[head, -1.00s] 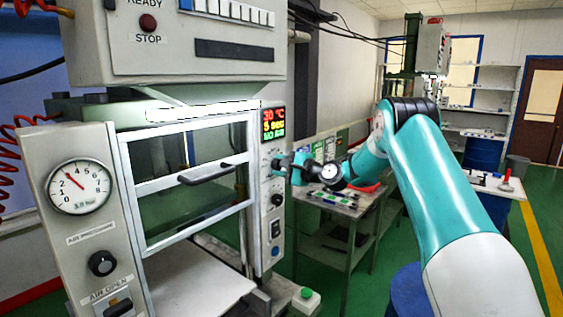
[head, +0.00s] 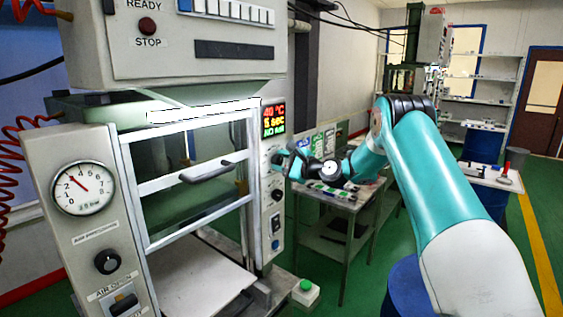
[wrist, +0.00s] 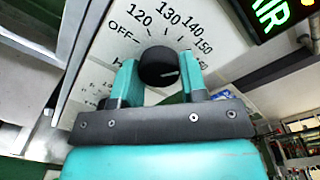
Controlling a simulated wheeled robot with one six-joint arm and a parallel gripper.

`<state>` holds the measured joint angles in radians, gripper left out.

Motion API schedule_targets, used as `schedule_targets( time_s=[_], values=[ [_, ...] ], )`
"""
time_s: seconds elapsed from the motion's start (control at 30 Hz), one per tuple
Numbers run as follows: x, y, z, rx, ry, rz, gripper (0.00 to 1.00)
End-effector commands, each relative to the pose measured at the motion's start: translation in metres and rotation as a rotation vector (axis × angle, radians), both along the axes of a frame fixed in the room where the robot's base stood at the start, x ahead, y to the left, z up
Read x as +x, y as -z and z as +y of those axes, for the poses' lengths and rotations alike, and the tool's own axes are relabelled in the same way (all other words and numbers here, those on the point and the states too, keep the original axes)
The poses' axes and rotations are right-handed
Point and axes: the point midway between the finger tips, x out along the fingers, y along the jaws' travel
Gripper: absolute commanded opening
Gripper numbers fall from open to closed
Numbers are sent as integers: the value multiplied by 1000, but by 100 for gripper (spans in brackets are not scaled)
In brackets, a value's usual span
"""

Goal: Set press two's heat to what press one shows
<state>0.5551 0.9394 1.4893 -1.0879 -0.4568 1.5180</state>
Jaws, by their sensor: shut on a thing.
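My gripper (head: 280,160) is at the upper part of the near press's right control panel. In the wrist view its teal fingers (wrist: 160,82) are shut on a black heat knob (wrist: 158,66). The dial around the knob reads OFF, 120, 130, 140, 150 and further. A white mark on the knob faces right, toward the upper end of the scale. The near press's display (head: 273,119) shows what looks like 40 °C, 5 sec and NO AIR. A second press (head: 428,45) stands far back; its setting is too small to read.
A round pressure gauge (head: 83,188) is on the near press's left panel. Its frame door with a handle (head: 207,172) is left of my gripper. Another panel knob (head: 277,195) sits below it. A cluttered bench (head: 345,205) stands behind the arm; green floor is open at right.

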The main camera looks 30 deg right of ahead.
Motion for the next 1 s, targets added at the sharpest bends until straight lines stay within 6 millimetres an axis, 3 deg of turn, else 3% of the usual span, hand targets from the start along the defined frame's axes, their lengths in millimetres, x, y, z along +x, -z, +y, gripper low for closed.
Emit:
schedule_targets(
  time_s=[0.2, 0.23, 0.3, 0.33, 0.73, 1.0],
  values=[
    [0, 1, -1, -1, 3, 1, 16],
    [0, 1, -1, -1, 3, 1, 47],
    [0, 1, -1, -1, 3, 1, 63],
    [0, 1, -1, -1, 3, 1, 65],
    [-9, 2, -5, -2, 3, -1, 65],
    [-65, 4, -27, -1, 7, 0, 65]
  ],
)
